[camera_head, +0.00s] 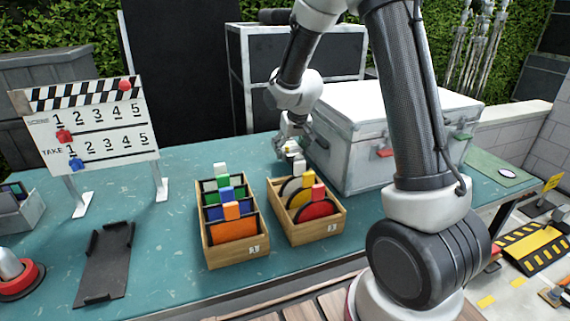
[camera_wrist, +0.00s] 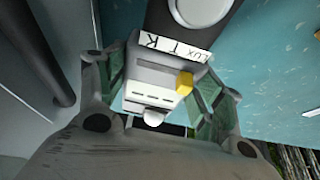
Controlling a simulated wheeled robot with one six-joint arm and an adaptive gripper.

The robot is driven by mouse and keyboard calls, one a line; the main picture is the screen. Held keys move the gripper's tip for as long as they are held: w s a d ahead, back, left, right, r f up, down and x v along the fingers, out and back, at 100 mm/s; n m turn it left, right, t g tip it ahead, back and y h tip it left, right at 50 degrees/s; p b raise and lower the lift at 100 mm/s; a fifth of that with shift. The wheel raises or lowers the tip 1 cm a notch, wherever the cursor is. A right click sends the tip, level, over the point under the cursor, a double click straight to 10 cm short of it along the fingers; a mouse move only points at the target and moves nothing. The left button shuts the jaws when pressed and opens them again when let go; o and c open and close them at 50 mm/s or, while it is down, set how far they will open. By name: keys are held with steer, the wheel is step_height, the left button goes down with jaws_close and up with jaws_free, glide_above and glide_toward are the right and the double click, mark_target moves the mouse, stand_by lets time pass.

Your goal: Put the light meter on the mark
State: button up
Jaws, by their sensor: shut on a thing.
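My gripper (camera_wrist: 162,88) is shut on the light meter (camera_wrist: 150,82), a pale grey block with a yellow knob and a small white dome. The meter sits between the two green-padded fingers in the wrist view. A white label reading LUX and a black part with a white disc show just beyond it; I cannot tell whether they belong to the meter. In the head view my gripper (camera_head: 291,143) is behind the wooden boxes and left of the grey case; the meter is not clear there. A green mat with a white oval mark (camera_head: 507,173) lies at the table's right end.
A clapperboard (camera_head: 90,130) and a black tray (camera_head: 105,262) are on the left of the teal table (camera_head: 165,235).

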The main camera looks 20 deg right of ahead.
mark_target(293, 149)
steer(key=shift+d+f, duration=0.15)
steer(key=shift+f, duration=0.65)
steer(key=shift+d+f, duration=0.1)
steer(key=shift+f, duration=0.65)
steer(key=shift+a+f, duration=0.25)
steer(key=shift+f, duration=0.5)
steer(key=o, duration=1.4)
steer(key=shift+r, duration=0.1)
